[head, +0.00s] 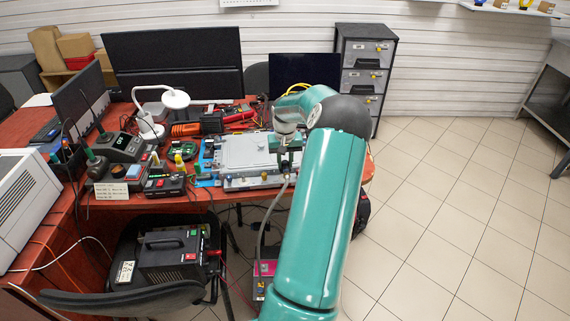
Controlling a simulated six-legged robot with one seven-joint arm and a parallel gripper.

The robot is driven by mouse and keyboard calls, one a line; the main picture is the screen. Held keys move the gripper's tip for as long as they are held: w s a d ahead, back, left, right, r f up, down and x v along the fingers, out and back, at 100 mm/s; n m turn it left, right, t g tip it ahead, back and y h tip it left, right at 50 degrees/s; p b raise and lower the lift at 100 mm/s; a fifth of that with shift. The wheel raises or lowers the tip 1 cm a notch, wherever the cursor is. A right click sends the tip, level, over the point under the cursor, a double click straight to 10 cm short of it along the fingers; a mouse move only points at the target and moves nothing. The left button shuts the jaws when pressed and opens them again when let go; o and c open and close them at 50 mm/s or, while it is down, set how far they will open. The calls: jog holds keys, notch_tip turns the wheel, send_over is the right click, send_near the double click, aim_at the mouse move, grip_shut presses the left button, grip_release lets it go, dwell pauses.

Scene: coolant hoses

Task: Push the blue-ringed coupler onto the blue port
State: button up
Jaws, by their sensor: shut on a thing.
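My gripper (287,163) is over the right part of a grey flat unit (243,152) on the red workbench. It is seen from behind and above, partly covered by my green arm. It is shut on the end of a grey hose (264,222), which hangs down over the bench's front edge. The coupler at that end is too small to make out, and I cannot see its ring colour. Small fittings line the unit's front edge, and a blue part (207,182) shows at its left corner. I cannot tell which fitting is the blue port.
A white lamp (150,126), a soldering station (120,147) and small tools crowd the bench's left. A chair (125,298) holding a black power box (172,255) stands in front. A drawer cabinet (364,70) stands behind. The tiled floor at right is clear.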

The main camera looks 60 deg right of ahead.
jog(key=shift+r, duration=1.65)
jog(key=shift+a+f, duration=0.1)
jog(key=shift+f, duration=0.1)
jog(key=shift+r, duration=0.1)
send_near(243, 171)
jog(key=shift+s+a+f, duration=0.2)
jog(key=shift+s+a, duration=0.25)
jog(key=shift+a, duration=0.15)
jog(key=shift+s+a+f, duration=0.15)
jog(key=shift+s+a, duration=0.25)
jog(key=shift+a, duration=0.2)
jog(key=shift+f, duration=0.1)
jog(key=shift+f, duration=1.8)
jog(key=shift+f, duration=1.45)
dwell(0.8)
